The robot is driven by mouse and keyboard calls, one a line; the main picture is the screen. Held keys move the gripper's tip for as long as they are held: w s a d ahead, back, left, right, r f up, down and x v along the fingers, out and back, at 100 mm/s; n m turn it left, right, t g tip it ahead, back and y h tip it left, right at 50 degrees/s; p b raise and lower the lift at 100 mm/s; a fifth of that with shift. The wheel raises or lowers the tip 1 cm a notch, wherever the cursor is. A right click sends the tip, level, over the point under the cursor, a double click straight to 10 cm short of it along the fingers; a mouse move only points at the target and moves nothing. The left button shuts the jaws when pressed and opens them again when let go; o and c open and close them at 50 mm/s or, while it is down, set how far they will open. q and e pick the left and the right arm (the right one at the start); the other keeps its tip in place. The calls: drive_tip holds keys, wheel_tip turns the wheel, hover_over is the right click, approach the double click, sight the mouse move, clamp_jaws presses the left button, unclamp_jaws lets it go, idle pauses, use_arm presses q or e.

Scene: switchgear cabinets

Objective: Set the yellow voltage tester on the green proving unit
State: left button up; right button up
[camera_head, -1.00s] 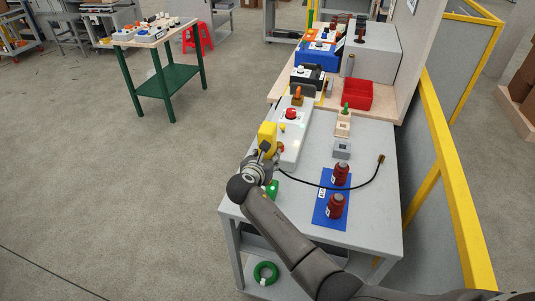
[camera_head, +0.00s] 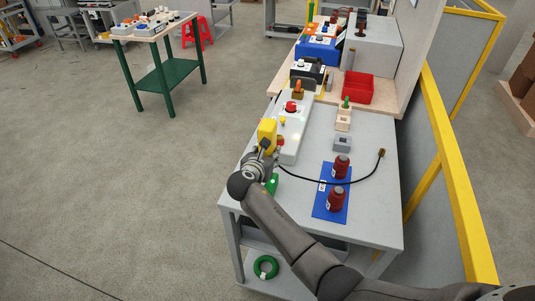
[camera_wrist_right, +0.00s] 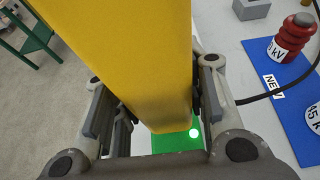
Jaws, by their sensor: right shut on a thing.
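The yellow voltage tester (camera_head: 267,135) is held upright in my right gripper (camera_head: 264,150). In the right wrist view the tester (camera_wrist_right: 125,60) fills the space between the two fingers (camera_wrist_right: 150,105), which are shut on it. The green proving unit (camera_head: 272,184) is partly hidden behind my right wrist at the left edge of the grey table. In the right wrist view the proving unit (camera_wrist_right: 178,140) shows below the tester, with a bright white spot on it. I cannot tell whether the tester touches it. My left gripper is not in view.
A blue mat (camera_head: 322,208) with two dark red insulators (camera_head: 336,198) lies to the right on the table. A black cable (camera_head: 350,184) curves across the tabletop. A grey panel with a red button (camera_head: 291,107) is behind the tester. A red bin (camera_head: 358,88) stands farther back.

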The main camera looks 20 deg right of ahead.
drive_tip(key=shift+f+b, duration=0.3)
drive_tip(key=shift+f, duration=0.25)
idle(1.2)
wheel_tip(320, 180, up, 3)
drive_tip(key=p, duration=0.3)
drive_tip(key=shift+r+p, duration=0.8)
drive_tip(key=shift+r, duration=1.25)
